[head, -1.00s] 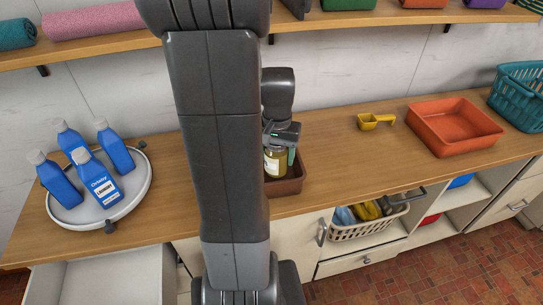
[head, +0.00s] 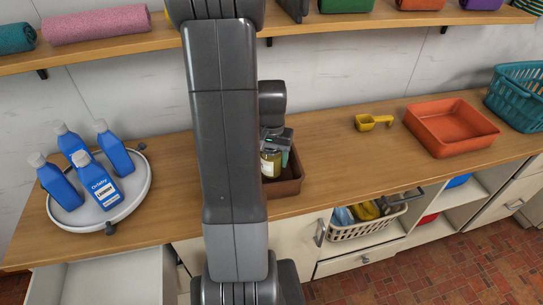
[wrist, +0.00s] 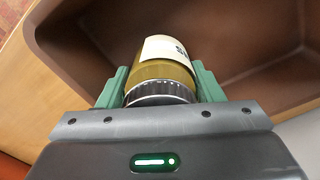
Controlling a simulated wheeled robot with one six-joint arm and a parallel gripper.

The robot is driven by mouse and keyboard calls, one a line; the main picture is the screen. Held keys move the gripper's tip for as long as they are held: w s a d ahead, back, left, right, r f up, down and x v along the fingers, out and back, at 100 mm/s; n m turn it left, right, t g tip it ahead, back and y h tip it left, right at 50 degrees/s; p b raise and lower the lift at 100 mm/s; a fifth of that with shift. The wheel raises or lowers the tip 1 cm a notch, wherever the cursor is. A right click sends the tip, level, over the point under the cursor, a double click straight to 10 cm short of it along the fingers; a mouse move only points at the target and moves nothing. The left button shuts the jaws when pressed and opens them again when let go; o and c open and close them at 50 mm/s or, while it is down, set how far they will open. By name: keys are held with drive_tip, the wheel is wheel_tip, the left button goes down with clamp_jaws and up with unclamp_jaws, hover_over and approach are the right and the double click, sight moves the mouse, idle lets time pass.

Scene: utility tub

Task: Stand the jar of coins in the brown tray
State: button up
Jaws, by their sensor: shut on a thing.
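The jar of coins (head: 269,164) has a yellowish body, a pale label and a ridged metal lid. In the wrist view the jar (wrist: 165,62) sits between the green fingers of my gripper (wrist: 160,88), which is shut on it near the lid. The brown tray (head: 288,186) stands on the wooden counter, partly hidden behind my arm in the head view. In the wrist view the tray (wrist: 240,88) spreads beyond and around the jar, with the jar over its inside. I cannot tell whether the jar's base touches the tray floor. My gripper (head: 277,150) also shows in the head view.
A round white turntable (head: 120,196) with several blue bottles (head: 104,186) stands at the left. A yellow scoop (head: 373,122), an orange tray (head: 450,127) and a teal basket (head: 515,98) are to the right. A shelf (head: 130,41) runs above the counter.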

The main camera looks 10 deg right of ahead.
drive_tip(key=shift+f, duration=0.1)
drive_tip(key=o, duration=1.4)
wheel_tip(320, 180, up, 12)
drive_tip(key=shift+r, duration=0.15)
